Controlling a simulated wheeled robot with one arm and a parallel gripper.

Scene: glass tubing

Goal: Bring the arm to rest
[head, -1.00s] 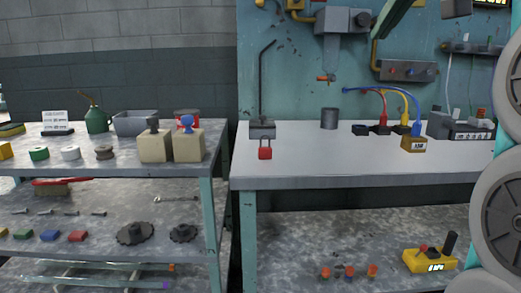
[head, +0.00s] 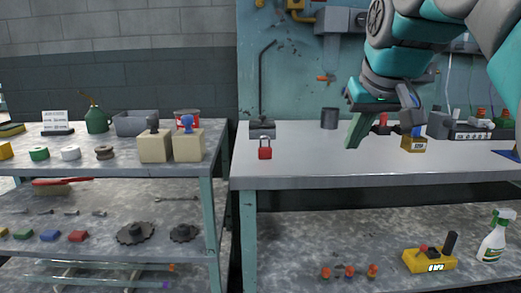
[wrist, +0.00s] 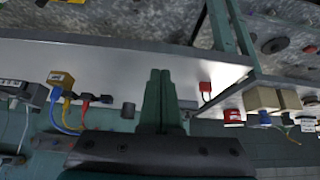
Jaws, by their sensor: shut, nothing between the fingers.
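My gripper (head: 356,132) is in the upper right of the head view, in front of the white-topped bench. Its green fingers point down and to the left, and my teal and grey arm runs up to the right from it. In the wrist view the two fingers of my gripper (wrist: 160,74) lie side by side, closed, with nothing between them. The gripper hides part of the bench's back area and some of the coloured cables.
The white bench top (head: 300,168) is largely clear at the front. A red padlock (head: 265,153) is at its left edge, and a tan box (head: 413,144) stands to the right. Left shelves (head: 205,170) hold many parts. A spray bottle (head: 497,236) stands on the lower right shelf.

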